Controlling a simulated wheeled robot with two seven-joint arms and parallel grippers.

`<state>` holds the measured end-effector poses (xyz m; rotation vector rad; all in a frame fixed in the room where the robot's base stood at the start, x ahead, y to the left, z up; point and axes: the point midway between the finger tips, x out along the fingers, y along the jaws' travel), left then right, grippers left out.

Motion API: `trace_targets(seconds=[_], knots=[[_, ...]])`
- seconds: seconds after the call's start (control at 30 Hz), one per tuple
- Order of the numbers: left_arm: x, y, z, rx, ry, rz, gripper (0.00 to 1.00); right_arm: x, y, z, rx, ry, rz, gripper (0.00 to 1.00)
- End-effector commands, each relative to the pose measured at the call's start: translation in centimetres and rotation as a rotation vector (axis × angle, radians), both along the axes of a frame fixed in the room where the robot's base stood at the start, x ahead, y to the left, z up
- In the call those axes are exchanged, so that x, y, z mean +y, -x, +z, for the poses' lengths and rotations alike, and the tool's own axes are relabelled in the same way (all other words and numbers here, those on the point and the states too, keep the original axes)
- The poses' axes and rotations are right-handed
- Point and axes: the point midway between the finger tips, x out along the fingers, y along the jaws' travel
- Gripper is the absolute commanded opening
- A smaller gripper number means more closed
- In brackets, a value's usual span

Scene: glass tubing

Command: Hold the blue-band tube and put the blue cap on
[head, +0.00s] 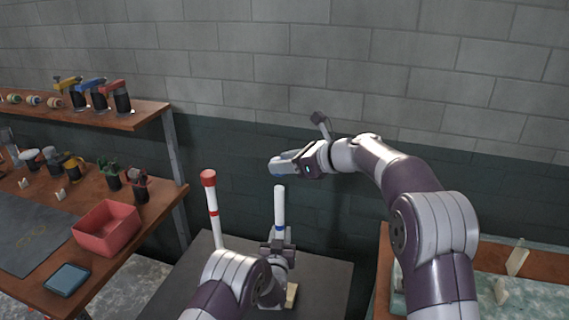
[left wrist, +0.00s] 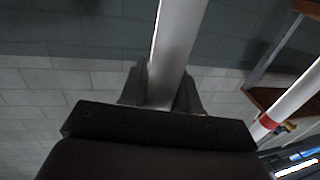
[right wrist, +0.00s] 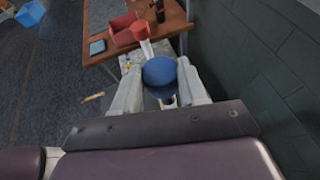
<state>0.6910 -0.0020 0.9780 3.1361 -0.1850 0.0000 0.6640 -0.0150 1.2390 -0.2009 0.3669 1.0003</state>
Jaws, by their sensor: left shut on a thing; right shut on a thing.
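The blue-band tube (head: 279,205) stands upright, white with a blue band low down, its top end bare. My left gripper (head: 278,246) is shut around its lower part; the left wrist view shows the tube (left wrist: 178,45) between the fingers (left wrist: 160,90). My right gripper (head: 281,164) is above the tube's top, coming from the right. In the right wrist view the gripper (right wrist: 158,92) is shut on the round blue cap (right wrist: 158,71). In the head view the fingers mostly hide the cap, and a small gap shows between them and the tube top.
A red-capped tube (head: 212,212) with a red band stands close by on the left, on the dark stand (head: 325,285). A bench on the left holds a red bin (head: 106,232) and a blue tray (head: 68,279). A brick wall is behind.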

Motion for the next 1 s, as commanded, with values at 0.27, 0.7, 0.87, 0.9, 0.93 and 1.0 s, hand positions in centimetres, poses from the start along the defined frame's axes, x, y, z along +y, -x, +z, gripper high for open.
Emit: trace_targets(seconds=[0.27, 0.7, 0.87, 0.9, 0.93, 1.0], knots=[[0.0, 0.0, -0.1, 0.001, 0.000, 0.000, 0.00, 0.0, 0.0, 0.1, -0.001, 0.001, 0.002, 0.09], [0.0, 0.0, 0.0, 0.001, 0.000, 0.000, 0.00, 0.0, 0.0, -2.3, 0.000, 0.000, 0.001, 0.09], [0.0, 0.0, 0.0, 0.001, 0.000, 0.000, 0.00, 0.0, 0.0, -3.5, 0.001, 0.001, 0.001, 0.09], [0.0, 0.0, 0.0, 0.001, 0.000, 0.000, 0.00, 0.0, 0.0, -3.7, 0.000, 0.000, 0.001, 0.09], [0.0, 0.0, 0.0, 0.001, 0.000, 0.000, 0.00, 0.0, 0.0, -3.9, 0.000, 0.000, 0.001, 0.09], [0.0, 0.0, 0.0, 0.001, 0.000, 0.000, 0.00, 0.0, 0.0, -4.4, 0.000, 0.001, 0.001, 0.09]])
